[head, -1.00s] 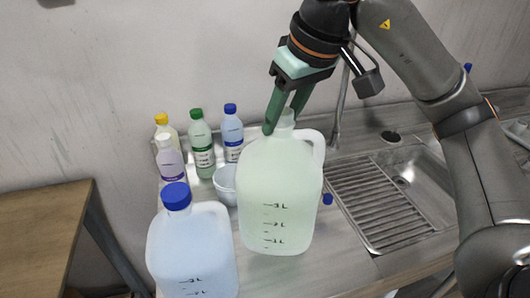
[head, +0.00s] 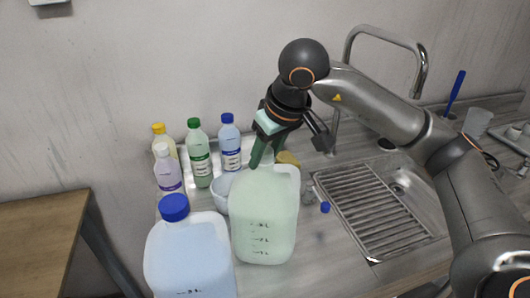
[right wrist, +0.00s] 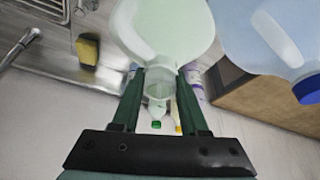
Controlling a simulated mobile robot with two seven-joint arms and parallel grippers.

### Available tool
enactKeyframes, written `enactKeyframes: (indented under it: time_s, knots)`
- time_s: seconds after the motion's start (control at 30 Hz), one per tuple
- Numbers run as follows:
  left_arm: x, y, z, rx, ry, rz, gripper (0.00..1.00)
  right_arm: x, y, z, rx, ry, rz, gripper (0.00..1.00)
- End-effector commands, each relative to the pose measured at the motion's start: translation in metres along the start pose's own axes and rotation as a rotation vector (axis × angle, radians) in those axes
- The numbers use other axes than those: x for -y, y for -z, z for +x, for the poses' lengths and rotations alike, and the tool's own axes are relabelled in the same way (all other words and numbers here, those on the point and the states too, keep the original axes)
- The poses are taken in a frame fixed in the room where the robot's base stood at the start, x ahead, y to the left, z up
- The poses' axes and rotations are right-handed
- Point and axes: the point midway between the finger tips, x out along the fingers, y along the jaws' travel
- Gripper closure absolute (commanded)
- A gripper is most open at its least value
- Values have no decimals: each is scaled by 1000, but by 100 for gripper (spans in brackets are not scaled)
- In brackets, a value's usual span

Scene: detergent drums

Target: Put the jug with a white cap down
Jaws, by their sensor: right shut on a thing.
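The pale green translucent jug (head: 265,222) hangs upright from my right gripper (head: 263,158), whose green fingers are shut on its neck. In the right wrist view the jug (right wrist: 165,28) and its pale neck lie between the fingers (right wrist: 158,88). A white cap cannot be made out clearly. The jug's base is low over the counter (head: 335,262); I cannot tell whether it touches. My left gripper is not in view.
A blue-capped jug (head: 188,255) stands close on the left. Several bottles (head: 200,160) and a white bowl (head: 222,188) are behind.

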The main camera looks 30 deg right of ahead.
Motion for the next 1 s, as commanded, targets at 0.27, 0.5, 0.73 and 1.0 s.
enactKeyframes:
  time_s: [0.27,0.5,0.73,1.0]
  knots:
    - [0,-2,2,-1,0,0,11,0,-1,3,0,0,0,45]
    - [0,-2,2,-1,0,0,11,0,-1,3,1,0,0,27]
    - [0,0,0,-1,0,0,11,0,0,0,0,0,0,27]
    - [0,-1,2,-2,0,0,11,0,1,-42,-6,0,0,27]
